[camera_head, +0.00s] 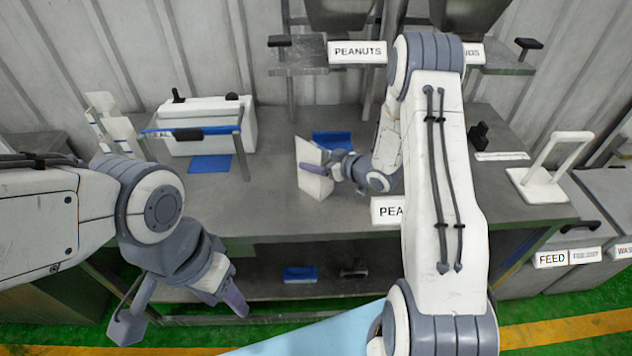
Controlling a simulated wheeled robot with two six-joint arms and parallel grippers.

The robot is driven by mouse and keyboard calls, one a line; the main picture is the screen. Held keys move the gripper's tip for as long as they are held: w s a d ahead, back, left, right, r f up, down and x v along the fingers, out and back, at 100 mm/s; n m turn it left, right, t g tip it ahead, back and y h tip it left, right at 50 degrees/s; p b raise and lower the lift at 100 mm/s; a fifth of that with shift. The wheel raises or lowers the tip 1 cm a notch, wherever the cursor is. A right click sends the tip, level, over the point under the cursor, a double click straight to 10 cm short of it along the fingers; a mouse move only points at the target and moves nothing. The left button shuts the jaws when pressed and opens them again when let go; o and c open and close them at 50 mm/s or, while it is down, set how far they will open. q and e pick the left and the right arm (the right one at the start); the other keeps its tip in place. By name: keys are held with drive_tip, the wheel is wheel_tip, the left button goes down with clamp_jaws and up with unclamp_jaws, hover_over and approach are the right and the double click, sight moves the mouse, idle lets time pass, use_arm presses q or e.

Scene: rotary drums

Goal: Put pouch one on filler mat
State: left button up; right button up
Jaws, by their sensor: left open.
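A pale, flat pouch (309,173) stands tilted at the middle of the grey counter. My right gripper (322,168) is at its right side, with one purple finger across its front face; the other finger is hidden, and the gripper looks shut on the pouch. I cannot tell whether the pouch's lower edge touches the counter. A blue mat (332,138), which may be the filler mat, lies just behind the pouch, partly covered by the gripper. My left gripper (184,308) is open and empty, low in front of the counter at left.
A second blue mat (210,164) lies left, by a white machine (208,118) with a blue bar. A PEANUTS sign (357,51) hangs behind. A white stand (540,185) is at right. My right arm hides the counter's middle right.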

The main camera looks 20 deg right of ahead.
clamp_jaws()
drive_tip(key=shift+r, duration=0.15)
